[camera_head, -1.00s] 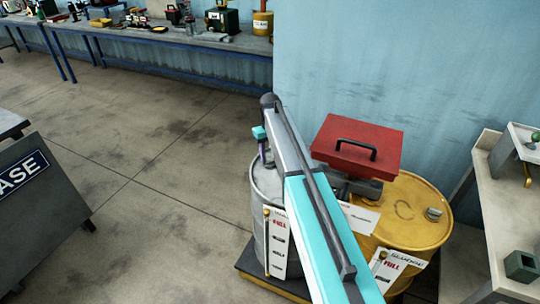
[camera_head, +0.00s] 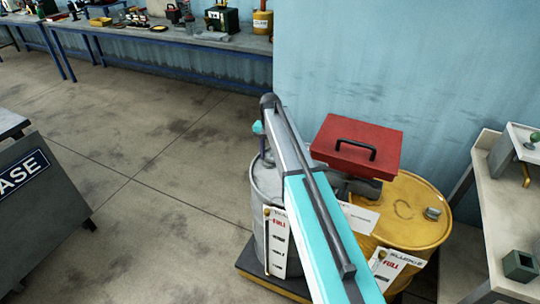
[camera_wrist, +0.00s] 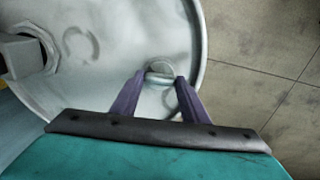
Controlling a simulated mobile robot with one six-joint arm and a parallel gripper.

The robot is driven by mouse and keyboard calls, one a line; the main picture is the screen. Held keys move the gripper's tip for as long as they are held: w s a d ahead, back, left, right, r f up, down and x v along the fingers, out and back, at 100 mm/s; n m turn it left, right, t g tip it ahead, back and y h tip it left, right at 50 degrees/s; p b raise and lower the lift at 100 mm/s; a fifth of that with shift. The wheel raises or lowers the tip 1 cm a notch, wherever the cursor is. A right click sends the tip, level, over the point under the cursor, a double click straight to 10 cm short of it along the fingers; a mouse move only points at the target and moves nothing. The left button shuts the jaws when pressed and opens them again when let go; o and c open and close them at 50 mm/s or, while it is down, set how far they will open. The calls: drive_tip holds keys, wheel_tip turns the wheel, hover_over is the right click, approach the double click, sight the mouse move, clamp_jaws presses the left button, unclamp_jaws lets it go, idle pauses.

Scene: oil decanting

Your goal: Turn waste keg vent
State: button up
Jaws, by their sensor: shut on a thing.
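The waste keg (camera_head: 266,185) is a grey metal drum with a level label on its front, and my arm crosses over part of it in the head view. Its pale round top (camera_wrist: 110,50) fills much of the wrist view. The vent (camera_wrist: 160,72) is a small round metal cap with a raised grip near the rim. My gripper (camera_wrist: 161,80) is shut on the vent, with one purple finger at each side of it. In the head view the gripper is mostly hidden behind my arm.
A yellow sludge drum (camera_head: 420,210) stands right beside the keg. A red toolbox (camera_head: 357,145) with a black handle sits above it, close to my arm. A grey bench (camera_head: 487,220) is at the right. Open floor (camera_head: 150,150) lies to the left.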

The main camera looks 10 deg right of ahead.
drive_tip(key=shift+w+m, duration=0.1)
drive_tip(key=shift+m, duration=0.3)
drive_tip(key=o, duration=1.1)
drive_tip(key=shift+c, duration=0.2)
drive_tip(key=shift+r, duration=0.1)
wheel_tip(320, 180, up, 14)
drive_tip(key=b, duration=0.2)
